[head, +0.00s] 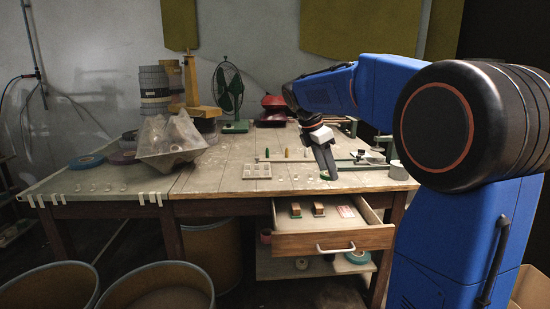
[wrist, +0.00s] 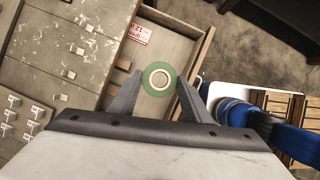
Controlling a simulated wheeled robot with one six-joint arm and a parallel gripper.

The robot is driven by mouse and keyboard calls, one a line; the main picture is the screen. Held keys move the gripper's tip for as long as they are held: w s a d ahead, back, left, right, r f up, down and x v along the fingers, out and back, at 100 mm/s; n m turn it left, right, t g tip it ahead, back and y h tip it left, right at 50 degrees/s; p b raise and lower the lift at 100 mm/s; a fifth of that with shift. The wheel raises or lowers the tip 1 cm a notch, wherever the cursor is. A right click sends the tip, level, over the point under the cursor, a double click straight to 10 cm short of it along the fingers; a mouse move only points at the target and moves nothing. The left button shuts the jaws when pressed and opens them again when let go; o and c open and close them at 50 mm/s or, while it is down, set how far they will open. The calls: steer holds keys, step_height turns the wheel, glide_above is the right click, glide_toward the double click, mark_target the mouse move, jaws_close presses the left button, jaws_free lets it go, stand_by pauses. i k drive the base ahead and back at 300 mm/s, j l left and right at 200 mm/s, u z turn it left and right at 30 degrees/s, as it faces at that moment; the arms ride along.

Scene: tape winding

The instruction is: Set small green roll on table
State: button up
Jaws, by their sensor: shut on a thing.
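The small green roll (wrist: 157,95) is a flat green ring with a pale core. In the wrist view it sits between the tips of my gripper (wrist: 157,85), which is shut on it. In the head view my gripper (head: 327,175) points down near the front edge of the wooden table (head: 225,180), and only a sliver of green shows at its tips. The roll appears above the open drawer or table edge in the wrist view; its exact height over the tabletop cannot be told.
The open drawer (head: 330,243) holds small boxes and a red-and-white card (head: 346,211). A blue roll (head: 86,162) lies far left. The tabletop's middle left is fairly clear.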

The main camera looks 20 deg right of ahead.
mark_target(308, 170)
steer(key=i+l, duration=0.2)
steer(key=i, duration=0.3)
steer(key=i+l, duration=0.2)
steer(key=i, duration=0.25)
